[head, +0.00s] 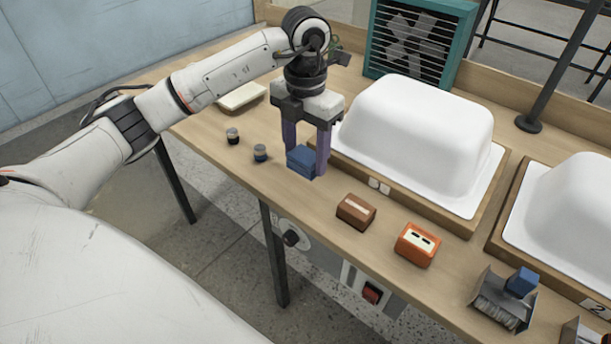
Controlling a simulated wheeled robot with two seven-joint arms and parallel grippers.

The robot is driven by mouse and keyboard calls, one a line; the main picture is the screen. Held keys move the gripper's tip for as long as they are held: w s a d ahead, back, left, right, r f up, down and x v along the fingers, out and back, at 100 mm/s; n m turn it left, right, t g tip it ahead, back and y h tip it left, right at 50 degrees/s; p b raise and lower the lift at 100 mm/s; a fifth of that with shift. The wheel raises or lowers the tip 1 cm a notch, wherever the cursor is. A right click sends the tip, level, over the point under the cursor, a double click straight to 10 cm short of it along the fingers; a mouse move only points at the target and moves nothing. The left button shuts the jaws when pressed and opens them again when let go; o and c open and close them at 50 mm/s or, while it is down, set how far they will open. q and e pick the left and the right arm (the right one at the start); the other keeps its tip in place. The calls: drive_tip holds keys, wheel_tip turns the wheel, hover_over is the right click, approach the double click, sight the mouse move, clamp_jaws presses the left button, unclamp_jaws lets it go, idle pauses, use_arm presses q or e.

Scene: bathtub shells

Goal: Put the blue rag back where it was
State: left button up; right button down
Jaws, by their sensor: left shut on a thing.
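The blue rag (300,160) is a small folded dark blue block, low over the wooden table near its front edge. My left gripper (308,163) points down with its two purple fingers at the rag and is shut on it. I cannot tell whether the rag touches the table. A second blue piece (521,281) sits at a grey metal holder (502,300) at the lower right. My right gripper is not in view.
A white tub shell (415,140) stands right of the gripper on a wooden base; another shell (570,215) is farther right. A brown block (356,211), an orange block (417,245) and two small jars (260,153) line the front edge. A teal fan (418,42) stands behind.

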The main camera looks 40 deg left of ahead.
sight(305, 187)
use_arm(q)
wheel_tip(305, 187, down, 6)
drive_tip(key=shift+r, duration=0.25)
drive_tip(key=shift+f, duration=0.2)
drive_tip(key=o, duration=1)
drive_tip(key=shift+r, duration=0.1)
